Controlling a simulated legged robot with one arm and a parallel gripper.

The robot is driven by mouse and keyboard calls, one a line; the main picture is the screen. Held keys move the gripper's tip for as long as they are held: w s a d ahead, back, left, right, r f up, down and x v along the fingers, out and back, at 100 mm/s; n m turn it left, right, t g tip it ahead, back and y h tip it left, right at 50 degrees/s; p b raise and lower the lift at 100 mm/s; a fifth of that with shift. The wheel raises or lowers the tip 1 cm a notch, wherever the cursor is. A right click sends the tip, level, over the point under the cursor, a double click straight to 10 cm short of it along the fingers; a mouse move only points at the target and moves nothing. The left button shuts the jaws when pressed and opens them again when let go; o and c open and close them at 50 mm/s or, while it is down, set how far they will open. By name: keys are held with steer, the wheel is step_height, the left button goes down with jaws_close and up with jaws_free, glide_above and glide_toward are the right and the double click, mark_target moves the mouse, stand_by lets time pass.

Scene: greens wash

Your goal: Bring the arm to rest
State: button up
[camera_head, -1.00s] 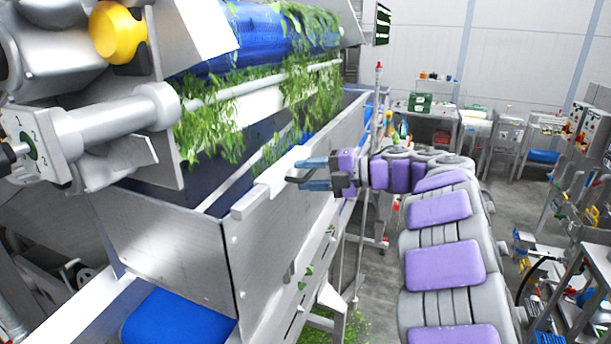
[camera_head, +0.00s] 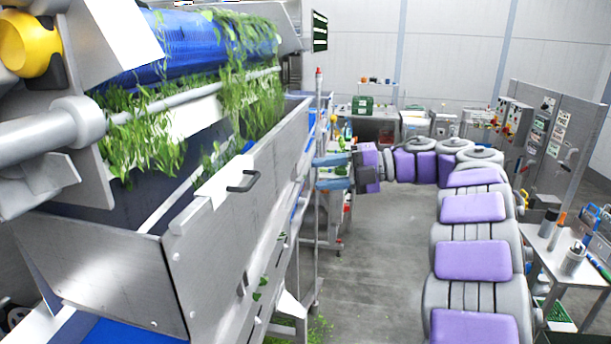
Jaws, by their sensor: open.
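My arm (camera_head: 472,262), with purple pads on grey links, reaches up from the bottom right and bends left. My gripper (camera_head: 334,172) is at its end, pointing left toward the machine, with two blue fingers apart and nothing between them. It is in front of the far end of the machine's steel side panel (camera_head: 235,215). I see a gap of floor between most of the panel and the arm. A black handle (camera_head: 243,181) on the panel is apart from the gripper.
A blue roller (camera_head: 190,45) draped with greens (camera_head: 145,140) is at the upper left. A steel table (camera_head: 572,262) with tools stands at the right, close to my arm. A control cabinet (camera_head: 545,130) is behind it. The grey floor (camera_head: 380,270) between is mostly clear; some greens lie on it.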

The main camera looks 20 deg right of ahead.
steer(key=w+d+r+m+t+h+b, duration=0.2)
steer(key=w+r+m+t+h+b, duration=0.2)
steer(key=w+r+m+t+h, duration=0.55)
steer(key=s+d+f+m+g+h+b, duration=0.4)
steer(key=s+f+m+h, duration=0.4)
steer(key=f+m+h, duration=0.65)
steer(key=s+a+f+m+g+y+b, duration=0.1)
steer(key=s+a+f+m+g+y, duration=0.1)
steer(key=s+f+m, duration=0.3)
steer(key=s+a+f+m+g+y+b, duration=0.1)
steer(key=s+f+g+y, duration=0.1)
steer(key=s+f, duration=0.35)
steer(key=s+a+f+g+y+b, duration=0.1)
steer(key=s+a+f+g+y, duration=0.1)
steer(key=s+a+f, duration=0.5)
steer(key=s+a+f+g+y+b, duration=0.1)
steer(key=s+a+f+g, duration=0.4)
steer(key=s, duration=0.7)
steer(key=s+a+f+g+y+b, duration=0.1)
steer(key=s+a+f+g+y, duration=0.2)
steer(key=s+a+f, duration=0.6)
step_height(320, 180, down, 3)
steer(key=shift+s+r+g, duration=0.15)
steer(key=shift+s+g, duration=0.35)
steer(key=shift+g, duration=0.05)
